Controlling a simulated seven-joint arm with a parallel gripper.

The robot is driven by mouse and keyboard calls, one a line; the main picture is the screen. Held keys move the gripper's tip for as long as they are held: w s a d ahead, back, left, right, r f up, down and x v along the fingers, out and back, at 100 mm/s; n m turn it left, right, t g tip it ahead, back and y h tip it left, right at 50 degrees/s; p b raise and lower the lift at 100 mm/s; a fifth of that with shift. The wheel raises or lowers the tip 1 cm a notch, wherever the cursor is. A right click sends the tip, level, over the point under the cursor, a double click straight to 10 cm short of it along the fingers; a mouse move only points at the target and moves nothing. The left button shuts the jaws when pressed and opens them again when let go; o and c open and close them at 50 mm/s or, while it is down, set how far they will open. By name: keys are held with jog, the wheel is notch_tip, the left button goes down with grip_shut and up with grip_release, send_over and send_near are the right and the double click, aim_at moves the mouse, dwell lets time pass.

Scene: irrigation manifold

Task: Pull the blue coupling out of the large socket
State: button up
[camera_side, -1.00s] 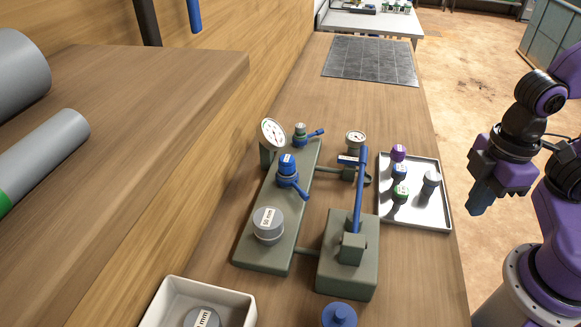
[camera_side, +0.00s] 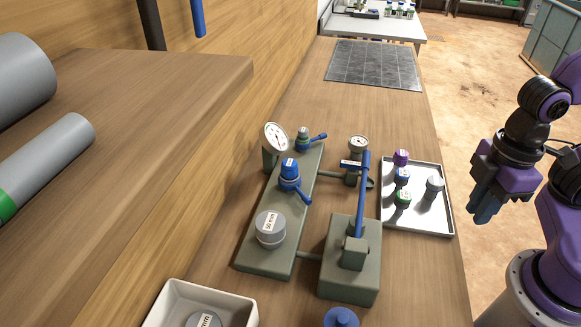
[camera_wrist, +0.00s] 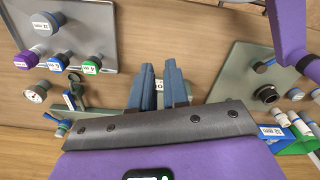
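In the side view a blue coupling (camera_side: 289,168) with a white label stands upright in the middle position of the long green-grey manifold block (camera_side: 262,257). A blue lever (camera_side: 297,190) sits at its base. The socket under it is hidden. A larger grey piece labelled 50 mm (camera_side: 270,228) stands at the block's near end. My gripper (camera_side: 484,214) is far to the right, beyond the tray, pointing down. In the wrist view its two blue fingers (camera_wrist: 159,65) are apart by a narrow gap, with nothing between them.
A tray (camera_side: 433,223) holds purple, blue, green and grey couplings, right of the manifold. A block with an upright blue lever (camera_side: 362,200) stands between them. Gauges (camera_side: 276,137) rise behind. A white bin (camera_side: 235,309) stands near left. The bench is clear toward the dark mat (camera_side: 374,64).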

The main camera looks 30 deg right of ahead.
jog(key=o, duration=0.5)
jog(key=shift+w+a+r, duration=0.1)
jog(key=shift+w+a, duration=0.1)
jog(key=shift+w, duration=0.05)
jog(key=o, duration=0.4)
jog(key=shift+w+a+r+m, duration=0.15)
jog(key=shift+w+a+m, duration=0.25)
jog(key=shift+w+m, duration=0.15)
notch_tip(320, 180, up, 6)
jog(key=m+y, duration=0.1)
jog(key=m, duration=2.9)
send_over(290, 162)
jog(key=d, duration=0.2)
jog(key=shift+n, duration=0.25)
jog(key=f, duration=0.5)
jog(key=a+f, duration=0.1)
jog(key=f, duration=0.5)
jog(key=a+f, duration=0.1)
jog(key=f, duration=0.5)
